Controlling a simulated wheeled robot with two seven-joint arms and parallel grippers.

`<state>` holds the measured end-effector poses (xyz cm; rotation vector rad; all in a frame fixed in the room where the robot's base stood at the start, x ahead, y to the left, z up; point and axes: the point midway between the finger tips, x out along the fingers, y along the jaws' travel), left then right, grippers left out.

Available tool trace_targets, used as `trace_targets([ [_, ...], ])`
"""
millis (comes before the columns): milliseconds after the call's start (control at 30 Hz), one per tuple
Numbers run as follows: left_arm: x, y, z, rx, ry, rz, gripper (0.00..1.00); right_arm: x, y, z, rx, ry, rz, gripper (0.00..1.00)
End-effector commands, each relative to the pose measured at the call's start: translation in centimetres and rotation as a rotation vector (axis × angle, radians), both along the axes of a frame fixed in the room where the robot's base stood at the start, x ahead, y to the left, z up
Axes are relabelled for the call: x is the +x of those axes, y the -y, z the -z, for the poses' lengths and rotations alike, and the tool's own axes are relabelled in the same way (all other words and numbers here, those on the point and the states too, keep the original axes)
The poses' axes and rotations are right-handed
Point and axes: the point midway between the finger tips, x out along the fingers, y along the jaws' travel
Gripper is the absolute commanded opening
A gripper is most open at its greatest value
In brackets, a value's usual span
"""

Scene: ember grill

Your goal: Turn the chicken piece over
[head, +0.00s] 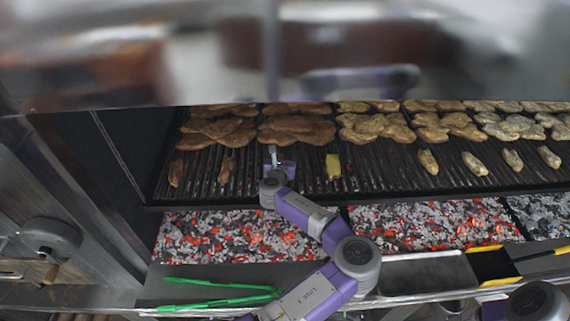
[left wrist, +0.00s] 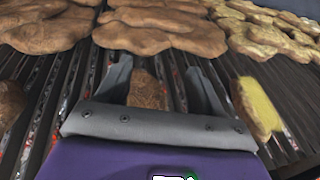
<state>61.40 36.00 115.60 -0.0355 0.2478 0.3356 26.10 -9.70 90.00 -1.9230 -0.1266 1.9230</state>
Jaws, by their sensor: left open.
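A small browned chicken piece (left wrist: 146,90) lies on the grill bars between the two fingers of my left gripper (left wrist: 163,85) in the left wrist view. The fingers are open, one on each side of it, and I cannot tell whether they touch it. In the head view my left gripper (head: 272,152) is low over the front of the grill and hides this piece. A paler yellow piece (left wrist: 255,108) lies to its right, also in the head view (head: 333,167). A browned piece (head: 227,170) lies to its left. My right gripper is out of view.
Large chicken pieces (head: 297,130) lie in a row behind, browned at left and paler at right. Small pale pieces (head: 428,161) lie along the front right. Glowing coals (head: 430,225) show below the grill's front edge. Green tongs (head: 220,301) lie on the front ledge.

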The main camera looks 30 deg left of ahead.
Motion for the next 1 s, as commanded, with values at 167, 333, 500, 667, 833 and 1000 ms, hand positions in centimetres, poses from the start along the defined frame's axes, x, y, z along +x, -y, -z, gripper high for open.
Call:
trace_targets([
  [167,0.0,0.0,0.0,0.000,0.000,0.000,0.67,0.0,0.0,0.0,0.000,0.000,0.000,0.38],
  [333,0.0,0.0,0.0,0.000,0.000,0.000,0.70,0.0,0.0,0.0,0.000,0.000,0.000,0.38],
  [500,0.0,0.0,0.0,0.000,0.000,0.000,0.96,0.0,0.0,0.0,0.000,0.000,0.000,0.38],
  [667,0.0,0.0,0.0,0.000,0.000,0.000,0.96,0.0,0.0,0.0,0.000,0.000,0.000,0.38],
  [833,-0.2,0.1,-0.3,0.000,-0.001,0.000,0.96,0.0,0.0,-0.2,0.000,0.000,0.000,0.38],
  [1000,-1.3,0.4,-2.0,-0.001,0.000,-0.001,0.96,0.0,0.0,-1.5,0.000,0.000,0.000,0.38],
])
